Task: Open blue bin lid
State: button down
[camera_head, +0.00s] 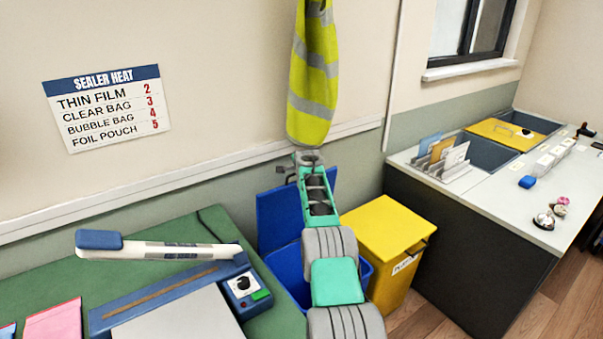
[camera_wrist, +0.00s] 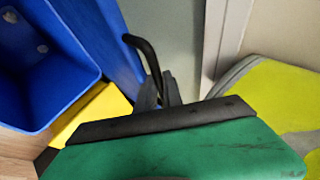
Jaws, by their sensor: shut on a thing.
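The blue bin (camera_head: 290,268) stands between the green bench and the yellow bin. Its blue lid (camera_head: 279,215) is raised and stands about upright near the wall, so the bin is open. In the wrist view the open blue bin (camera_wrist: 40,75) shows at the left, with the lid (camera_wrist: 120,45) beside it. My gripper (camera_wrist: 160,92) is shut on the lid's black handle (camera_wrist: 143,50). In the head view my arm covers part of the bin and lid, and the gripper's hold is hard to see there.
A yellow bin (camera_head: 385,232) with its lid down stands right of the blue bin. A hi-vis vest (camera_head: 314,80) hangs just above my arm. A green bench (camera_head: 212,222) with a sealer (camera_head: 170,300) is at the left. A grey counter (camera_head: 500,200) is at the right.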

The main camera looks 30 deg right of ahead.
jog(key=shift+a+f, duration=0.2)
jog(key=c, duration=1.7)
grip_release()
jog(key=shift+o, duration=1.1)
jog(key=shift+s, duration=0.1)
jog(key=shift+d, duration=0.1)
jog(key=shift+s, duration=0.1)
jog(key=b+v, duration=0.3)
jog(key=v, duration=0.5)
jog(key=shift+w+r, duration=0.25)
